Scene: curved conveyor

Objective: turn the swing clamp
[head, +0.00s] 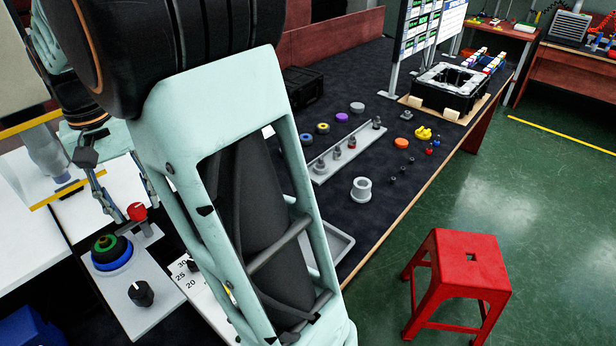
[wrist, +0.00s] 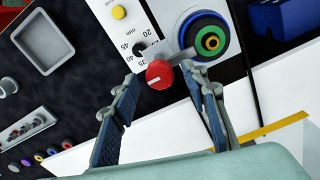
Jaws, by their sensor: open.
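The swing clamp has a round red knob with a white mark (wrist: 159,74) and a grey bar (wrist: 181,57). In the wrist view the bar points up and right, its end near the edge of a round stack of blue, black and green rings (wrist: 207,40). The red knob (head: 137,211) also shows in the head view, beside the ring stack (head: 110,252). My gripper (wrist: 161,80) is open, one finger on each side of the knob, with visible space at both sides. Whether the fingertips are level with the knob is hard to tell.
A scale plate with printed numbers (wrist: 133,22) lies beside the clamp, with a yellow button (wrist: 119,12). A black knob (head: 140,293) stands in front of the rings. A grey tray (wrist: 44,43) and blue bin (wrist: 283,17) are nearby. A red stool (head: 462,268) stands right.

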